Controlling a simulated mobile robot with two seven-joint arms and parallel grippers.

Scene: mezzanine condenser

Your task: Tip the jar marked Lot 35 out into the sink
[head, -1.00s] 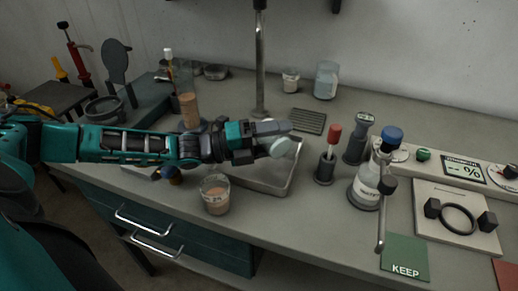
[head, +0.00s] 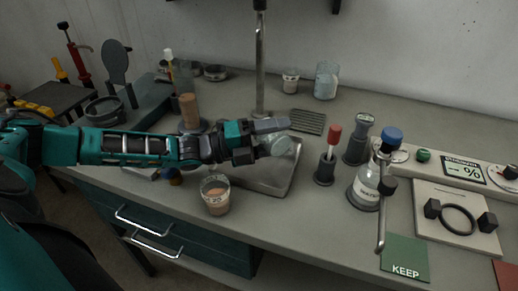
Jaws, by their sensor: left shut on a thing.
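My left gripper (head: 268,136) is shut on a clear glass jar (head: 277,146) and holds it tilted on its side above the metal sink (head: 283,185). The jar's mouth and any label are hard to make out, and I cannot tell what is left inside. Another glass jar (head: 216,196) with pinkish-brown contents stands upright on the counter in front of the sink. Its label ends in what looks like 25, but it is small and blurred. My right gripper is not in view.
A tall tap (head: 261,65) rises behind the sink, beside a drain grid (head: 308,122). A red-handled tool (head: 329,155) and a blue-capped flask (head: 368,185) stand to the right. A green KEEP mat (head: 405,258) lies at the front right. Two more jars stand at the back.

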